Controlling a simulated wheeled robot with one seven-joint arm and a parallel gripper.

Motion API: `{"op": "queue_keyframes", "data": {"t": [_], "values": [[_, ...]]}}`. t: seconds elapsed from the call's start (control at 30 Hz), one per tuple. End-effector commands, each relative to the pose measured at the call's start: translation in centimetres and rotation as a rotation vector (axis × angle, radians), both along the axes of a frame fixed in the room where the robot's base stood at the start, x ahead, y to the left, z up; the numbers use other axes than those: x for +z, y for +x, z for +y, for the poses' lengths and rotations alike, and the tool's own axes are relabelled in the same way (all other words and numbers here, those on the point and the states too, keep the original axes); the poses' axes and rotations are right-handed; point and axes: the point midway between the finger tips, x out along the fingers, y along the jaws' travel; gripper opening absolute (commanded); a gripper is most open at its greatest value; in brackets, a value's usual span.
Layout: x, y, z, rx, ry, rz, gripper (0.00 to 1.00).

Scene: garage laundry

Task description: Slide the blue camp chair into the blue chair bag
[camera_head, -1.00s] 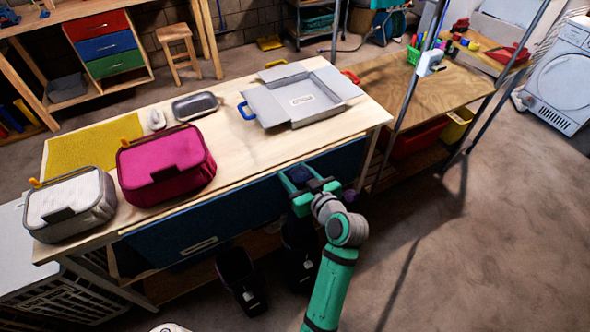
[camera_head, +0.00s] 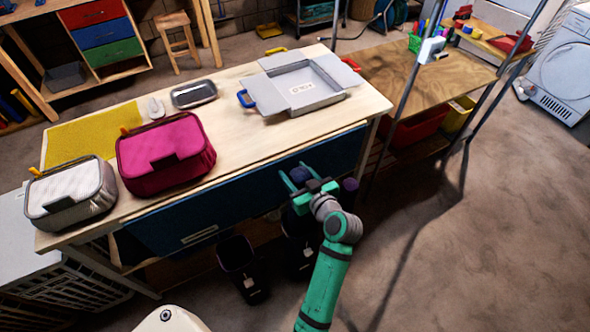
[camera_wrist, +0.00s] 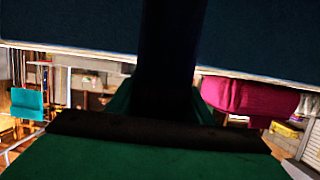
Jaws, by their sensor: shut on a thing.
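My gripper (camera_head: 300,180) is shut on a dark blue rolled bundle, the blue camp chair (camera_head: 300,173), in front of the bench's blue front. The wrist view shows the chair (camera_wrist: 170,55) as a dark upright shape between my green fingers (camera_wrist: 165,100). Two dark, open-topped bags stand on the floor below the bench. One (camera_head: 302,262) is almost under my gripper, partly hidden by my arm; the other (camera_head: 242,268) is to its left. Both look very dark, so I cannot tell surely which is the blue chair bag, nor whether the chair's lower end is inside one.
A purple rolled thing (camera_head: 350,185) shows just right of my gripper. The wooden bench (camera_head: 255,140) holds a magenta case (camera_head: 165,155), a grey case (camera_head: 70,195) and an open grey box (camera_head: 300,85). A metal post (camera_head: 405,90) stands right. Floor at right is clear.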

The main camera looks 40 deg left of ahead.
Motion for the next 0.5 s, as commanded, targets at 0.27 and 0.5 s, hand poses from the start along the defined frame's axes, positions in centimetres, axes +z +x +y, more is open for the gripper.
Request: {"op": "queue_keyframes", "data": {"t": [0.27, 0.5], "values": [[-1.3, 0.0, 0.0, -0.001, 0.004, -0.002, 0.0], [-2.7, 0.0, 0.0, 0.0, 0.004, -0.001, 0.0]]}}
